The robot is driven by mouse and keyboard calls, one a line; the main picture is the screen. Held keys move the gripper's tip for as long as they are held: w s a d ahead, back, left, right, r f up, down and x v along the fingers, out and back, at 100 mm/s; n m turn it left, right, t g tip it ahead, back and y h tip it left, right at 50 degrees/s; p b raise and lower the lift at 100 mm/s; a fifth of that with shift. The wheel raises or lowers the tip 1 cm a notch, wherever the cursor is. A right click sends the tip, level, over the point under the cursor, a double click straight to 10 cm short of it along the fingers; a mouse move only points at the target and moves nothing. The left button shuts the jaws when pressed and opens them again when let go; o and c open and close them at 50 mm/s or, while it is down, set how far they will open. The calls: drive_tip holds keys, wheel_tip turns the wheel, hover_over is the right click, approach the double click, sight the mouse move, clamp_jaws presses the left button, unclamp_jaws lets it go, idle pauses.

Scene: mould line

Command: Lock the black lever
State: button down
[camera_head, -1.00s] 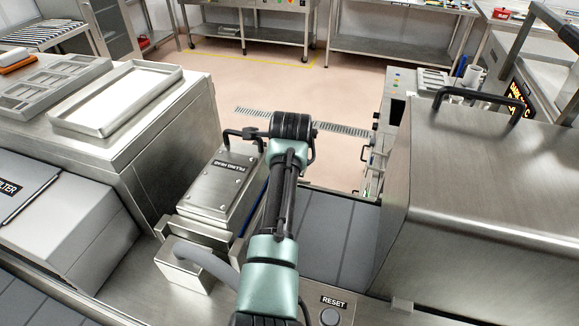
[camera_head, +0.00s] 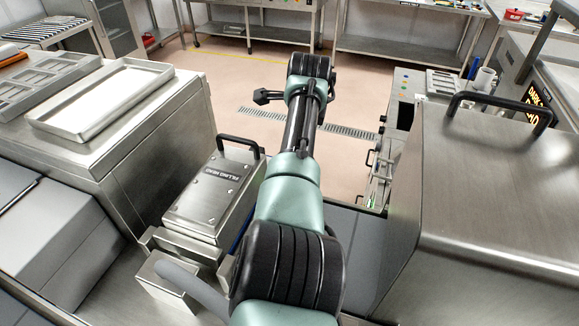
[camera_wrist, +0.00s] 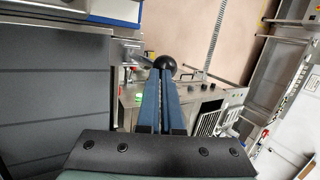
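In the wrist view the black lever shows as a round black knob (camera_wrist: 168,63) just beyond my fingertips, beside a grey metal bracket (camera_wrist: 126,52). My gripper (camera_wrist: 160,76) has its two blue fingers side by side with only a thin gap between them, so it looks shut. The tips overlap the lower left edge of the knob in the picture. I cannot tell whether they touch it. The knob does not sit between the fingers. In the head view my arm hides the lever and my fingertips.
The filling head (camera_head: 214,192) with its black handle stands left of my arm. A large steel housing (camera_head: 490,205) stands close on the right. A machine with a button panel (camera_head: 403,88) lies beyond. Dark conveyor plates (camera_wrist: 50,110) fill the left of the wrist view. Open floor (camera_head: 240,75) lies ahead.

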drive_tip(key=shift+w+d+f, duration=0.15)
drive_tip(key=shift+w+f, duration=0.1)
drive_tip(key=shift+w, duration=0.45)
drive_tip(key=shift+s+r+p, duration=0.2)
drive_tip(key=shift+r+p, duration=0.4)
drive_tip(key=shift+r, duration=0.45)
drive_tip(key=shift+s, duration=0.1)
drive_tip(key=shift+r, duration=0.1)
